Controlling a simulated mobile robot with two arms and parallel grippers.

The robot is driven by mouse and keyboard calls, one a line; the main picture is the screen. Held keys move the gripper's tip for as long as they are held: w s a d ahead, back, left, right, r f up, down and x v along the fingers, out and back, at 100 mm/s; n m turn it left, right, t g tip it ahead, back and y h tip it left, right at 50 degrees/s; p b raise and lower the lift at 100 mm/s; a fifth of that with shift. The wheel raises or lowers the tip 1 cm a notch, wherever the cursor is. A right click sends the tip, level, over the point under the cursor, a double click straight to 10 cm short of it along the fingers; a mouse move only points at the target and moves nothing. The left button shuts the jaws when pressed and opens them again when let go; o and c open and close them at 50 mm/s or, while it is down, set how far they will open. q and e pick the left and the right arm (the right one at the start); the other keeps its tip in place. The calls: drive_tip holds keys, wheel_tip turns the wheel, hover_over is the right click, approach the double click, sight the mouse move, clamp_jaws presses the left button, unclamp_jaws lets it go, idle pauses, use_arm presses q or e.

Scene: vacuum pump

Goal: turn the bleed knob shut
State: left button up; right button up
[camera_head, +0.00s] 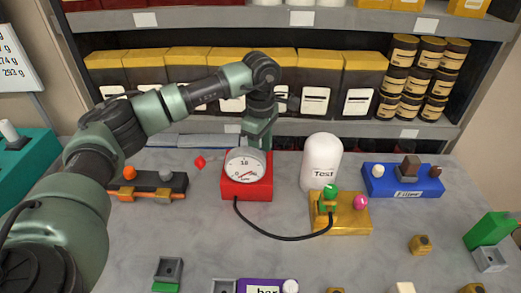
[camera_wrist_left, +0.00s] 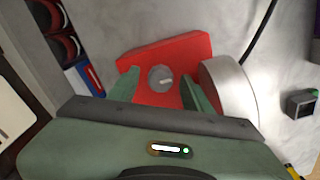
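A red box (camera_head: 247,189) with a round white gauge (camera_head: 245,166) on its front stands in the middle of the table. In the left wrist view, a grey round knob with a pale mark (camera_wrist_left: 161,78) sits on the red box (camera_wrist_left: 190,50), beside the gauge's silver housing (camera_wrist_left: 228,95). My left gripper (camera_head: 260,141) comes down behind the gauge, which hides its fingertips in the head view. In the left wrist view its green fingers (camera_wrist_left: 160,88) are spread on either side of the knob, with visible gaps. My right gripper is not in view.
A black hose (camera_head: 275,235) runs from the red box to a yellow base (camera_head: 353,220) with green and pink knobs. A white dome marked Test (camera_head: 322,160) stands close on the right. An orange and black block (camera_head: 150,186) lies left. Shelves (camera_head: 200,127) stand behind.

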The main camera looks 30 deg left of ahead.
sight(261, 153)
use_arm(q)
drive_tip(key=shift+r+b, duration=0.7)
drive_tip(key=shift+r, duration=3.2)
